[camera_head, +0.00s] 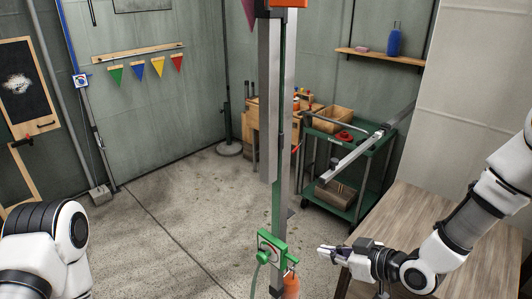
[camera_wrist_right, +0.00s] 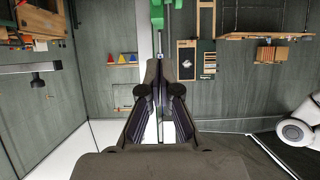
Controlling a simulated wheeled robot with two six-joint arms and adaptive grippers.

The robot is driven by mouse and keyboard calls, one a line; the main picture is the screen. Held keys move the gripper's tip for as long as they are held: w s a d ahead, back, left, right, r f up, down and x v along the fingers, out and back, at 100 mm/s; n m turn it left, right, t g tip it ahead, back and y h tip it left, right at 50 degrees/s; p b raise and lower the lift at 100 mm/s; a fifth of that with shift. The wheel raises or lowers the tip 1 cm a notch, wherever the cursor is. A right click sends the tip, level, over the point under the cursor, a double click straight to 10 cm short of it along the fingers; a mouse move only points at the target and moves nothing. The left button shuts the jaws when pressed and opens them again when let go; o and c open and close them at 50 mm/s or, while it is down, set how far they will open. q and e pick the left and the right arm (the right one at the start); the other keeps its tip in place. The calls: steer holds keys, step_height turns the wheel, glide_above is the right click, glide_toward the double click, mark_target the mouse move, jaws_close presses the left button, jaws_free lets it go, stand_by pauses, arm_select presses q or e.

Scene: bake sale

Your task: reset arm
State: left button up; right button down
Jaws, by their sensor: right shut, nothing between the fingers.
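My right gripper (camera_head: 328,254) is in the lower right of the head view, in front of the wooden table's left edge, with its fingers pointing left. It is shut and empty. In the right wrist view its dark fingers (camera_wrist_right: 158,78) come together at the middle with nothing between them. My right arm reaches in from the right edge, bent at the elbow. Only a white and black part of my left arm shows at the lower left of the head view. My left gripper is out of view.
A wooden table (camera_head: 480,255) lies under my right arm. A green cart (camera_head: 352,150) stands behind it. A metal post (camera_head: 270,110) with a green clamp (camera_head: 271,250) stands close to the left of my right gripper. The concrete floor (camera_head: 175,225) at left is clear.

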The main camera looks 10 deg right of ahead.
steer(key=s+a+f+m+g+h, duration=0.1)
steer(key=s+f+g, duration=0.2)
steer(key=s+f, duration=0.55)
steer(key=s+a+f+m+g+h, duration=0.1)
steer(key=s+f+g+h, duration=0.15)
steer(key=s+f, duration=0.6)
steer(key=s+d+f+m+g+h, duration=0.4)
steer(key=s+d+f+m, duration=0.1)
steer(key=s+f, duration=0.3)
steer(key=shift+m, duration=0.5)
